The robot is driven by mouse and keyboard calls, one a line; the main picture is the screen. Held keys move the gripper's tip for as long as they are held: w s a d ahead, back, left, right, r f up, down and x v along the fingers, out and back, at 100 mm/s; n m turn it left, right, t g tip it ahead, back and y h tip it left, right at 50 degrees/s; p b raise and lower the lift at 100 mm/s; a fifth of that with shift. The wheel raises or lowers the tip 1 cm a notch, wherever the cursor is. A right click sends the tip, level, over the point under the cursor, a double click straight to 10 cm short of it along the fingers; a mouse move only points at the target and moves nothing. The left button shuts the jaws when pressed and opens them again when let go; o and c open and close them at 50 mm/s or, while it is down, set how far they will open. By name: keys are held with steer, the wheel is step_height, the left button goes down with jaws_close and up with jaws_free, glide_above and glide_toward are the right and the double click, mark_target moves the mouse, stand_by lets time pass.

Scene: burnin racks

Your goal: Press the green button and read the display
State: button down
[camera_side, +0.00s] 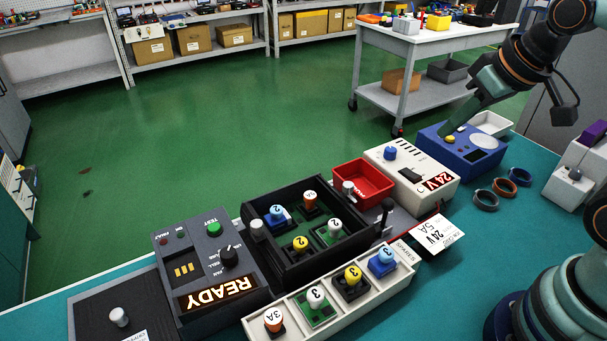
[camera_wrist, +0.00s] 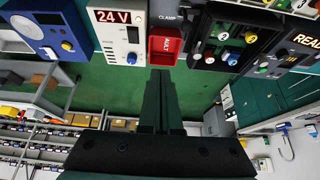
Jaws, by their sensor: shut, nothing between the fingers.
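The green button (camera_side: 213,228), marked TEST, sits on top of a dark grey box (camera_side: 245,262) in the left front of the side view. The box's display (camera_side: 215,291) is lit and reads READY, upside down in the side view. Part of the display (camera_wrist: 307,39) also shows at the right edge of the wrist view. My gripper (camera_side: 450,134) is shut and empty. My shut fingers (camera_wrist: 160,80) point toward the red bin in the wrist view.
Between gripper and button stand the blue box (camera_side: 468,150), a white supply (camera_side: 405,173) reading 24 V, the red bin (camera_side: 362,184), an upright clamp lever (camera_side: 386,214) and a dark tray (camera_side: 290,262) of numbered parts. A white spares tray (camera_side: 375,298) lies in front.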

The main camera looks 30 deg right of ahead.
stand_by(0.3)
steer(key=m+t+y, duration=0.2)
steer(key=y, duration=0.4)
glide_above(214, 228)
step_height(214, 228, down, 7)
steer(key=shift+s+d, duration=0.25)
steer(key=shift+s, duration=0.2)
steer(key=shift+f, duration=4.35)
steer(key=shift+d+f, duration=0.1)
steer(key=shift+f, duration=0.3)
